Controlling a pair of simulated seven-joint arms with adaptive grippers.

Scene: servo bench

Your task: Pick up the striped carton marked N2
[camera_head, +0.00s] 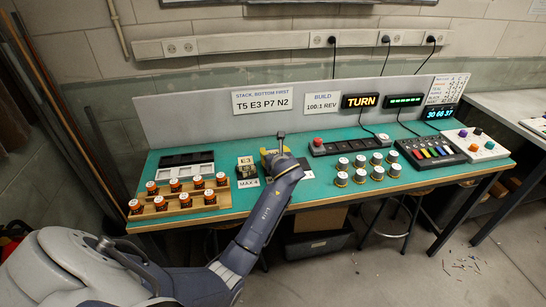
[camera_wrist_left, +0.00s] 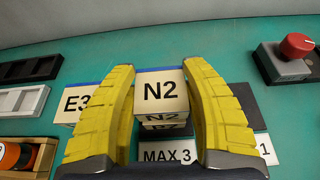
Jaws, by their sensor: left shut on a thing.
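The carton marked N2 (camera_wrist_left: 161,91) is in the middle of the left wrist view, pale with a dark blue edge at its far side. The two yellow fingers of my left gripper (camera_wrist_left: 161,100) are shut on it, one on each side. Another marked carton face (camera_wrist_left: 165,127) shows just below N2; its mark is partly covered. I cannot tell whether N2 touches it. A carton marked E3 (camera_wrist_left: 76,102) stands left of the left finger. In the head view my left gripper (camera_head: 276,150) is over the bench, and its wrist hides most of N2. My right gripper is not in view.
A MAX 3 card (camera_wrist_left: 167,152) lies in front of the cartons. Black and white trays (camera_head: 186,162) and a wooden rack of orange-banded jars (camera_head: 180,200) are to the left. A red-button box (camera_head: 345,145) and several white-topped tins (camera_head: 360,161) are to the right.

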